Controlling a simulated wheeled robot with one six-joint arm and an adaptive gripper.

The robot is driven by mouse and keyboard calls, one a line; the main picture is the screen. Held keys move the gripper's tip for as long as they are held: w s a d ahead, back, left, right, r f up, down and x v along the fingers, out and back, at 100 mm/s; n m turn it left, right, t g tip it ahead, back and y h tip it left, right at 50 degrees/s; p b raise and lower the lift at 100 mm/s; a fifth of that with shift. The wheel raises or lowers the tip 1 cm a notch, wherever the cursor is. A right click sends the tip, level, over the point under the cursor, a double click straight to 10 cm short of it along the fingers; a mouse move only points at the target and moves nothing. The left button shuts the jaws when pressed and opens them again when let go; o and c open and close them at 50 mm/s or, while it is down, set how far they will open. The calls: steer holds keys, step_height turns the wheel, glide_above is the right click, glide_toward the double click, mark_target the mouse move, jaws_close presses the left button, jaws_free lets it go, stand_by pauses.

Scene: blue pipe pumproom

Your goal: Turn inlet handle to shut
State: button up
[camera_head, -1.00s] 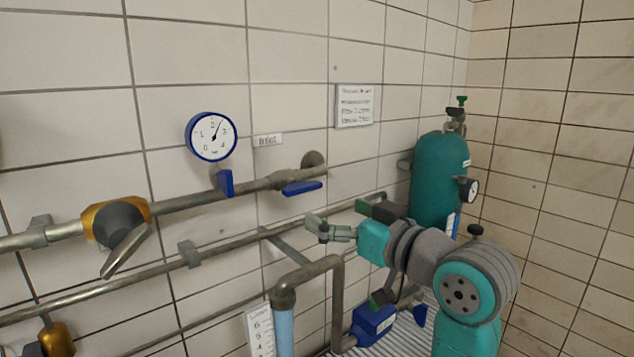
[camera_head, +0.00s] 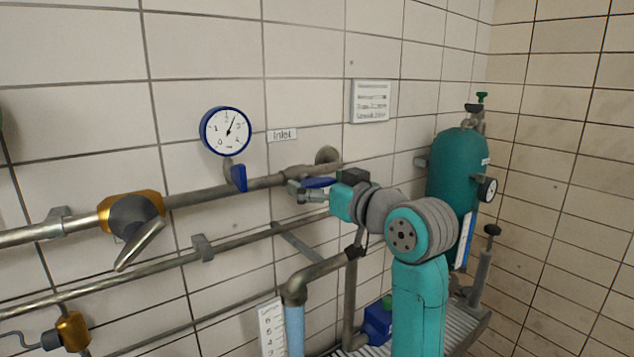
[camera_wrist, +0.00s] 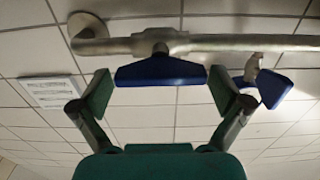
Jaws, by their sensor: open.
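The blue inlet handle (camera_head: 319,182) sits on the steel pipe to the lower right of the "Inlet" label (camera_head: 282,135). It lies roughly along the pipe. My gripper (camera_head: 299,191) is open right at the handle, partly overlapping it in the head view. In the wrist view the blue handle (camera_wrist: 160,72) spans most of the gap between the two green fingertips of my gripper (camera_wrist: 160,90), below the pipe and its valve body. I cannot tell whether the fingers touch it.
A second blue handle (camera_head: 238,177) hangs under the pressure gauge (camera_head: 226,131), left of the inlet handle; it also shows at the right in the wrist view (camera_wrist: 273,89). A lower pipe (camera_head: 230,244) runs beneath. A teal cylinder (camera_head: 455,165) stands to the right.

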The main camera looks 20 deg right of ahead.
steer(key=shift+w+a, duration=0.1)
steer(key=shift+w, duration=0.1)
steer(key=c, duration=0.9)
